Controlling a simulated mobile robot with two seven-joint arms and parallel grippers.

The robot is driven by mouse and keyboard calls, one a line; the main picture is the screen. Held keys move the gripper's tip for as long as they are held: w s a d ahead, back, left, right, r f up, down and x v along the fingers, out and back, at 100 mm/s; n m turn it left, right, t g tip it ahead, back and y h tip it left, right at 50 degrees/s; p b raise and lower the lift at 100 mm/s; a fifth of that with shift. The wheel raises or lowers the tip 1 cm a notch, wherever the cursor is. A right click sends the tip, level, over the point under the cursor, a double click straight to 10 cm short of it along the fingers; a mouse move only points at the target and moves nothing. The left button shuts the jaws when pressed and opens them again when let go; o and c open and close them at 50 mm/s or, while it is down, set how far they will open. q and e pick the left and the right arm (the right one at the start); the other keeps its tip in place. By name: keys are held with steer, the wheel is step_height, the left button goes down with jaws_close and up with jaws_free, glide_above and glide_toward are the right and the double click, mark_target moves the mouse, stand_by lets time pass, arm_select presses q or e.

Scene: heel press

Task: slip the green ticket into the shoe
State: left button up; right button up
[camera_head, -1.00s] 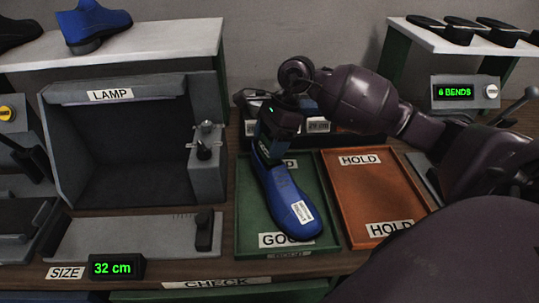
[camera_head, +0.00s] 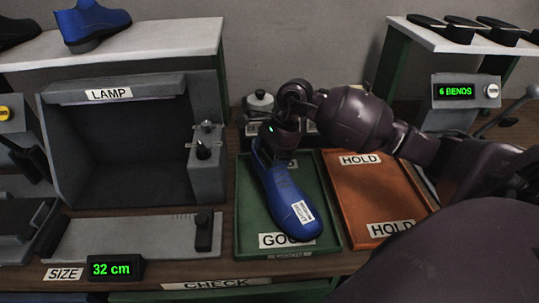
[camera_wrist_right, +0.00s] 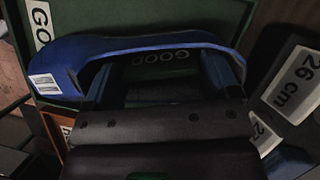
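The blue shoe (camera_head: 287,200) lies in the green GOOD tray (camera_head: 245,215), toe toward me, with a white label near its toe. In the right wrist view the shoe (camera_wrist_right: 115,48) spans the upper part, its opening facing my gripper. The green ticket (camera_wrist_right: 155,60), marked GOOD, shows inside that opening; its lower part is dark and hard to see. My right gripper (camera_wrist_right: 165,88) is at the heel end of the shoe, fingers spread apart with the ticket beyond them and no visible grip. In the head view this gripper (camera_head: 278,150) hides part of the heel. My left gripper is out of view.
The orange HOLD tray (camera_head: 372,195) is right of the green one. The LAMP box (camera_head: 125,150) and size gauge (camera_head: 135,238) stand left. Behind the trays are a lidded pot (camera_head: 260,102) and size-labelled items. A blue shoe (camera_head: 92,25) stands on the back-left shelf.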

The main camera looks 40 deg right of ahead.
steer(key=shift+r, duration=0.2)
steer(key=shift+d+r, duration=0.1)
steer(key=shift+r, duration=0.15)
steer(key=v, duration=1.1)
steer(key=shift+r, duration=0.25)
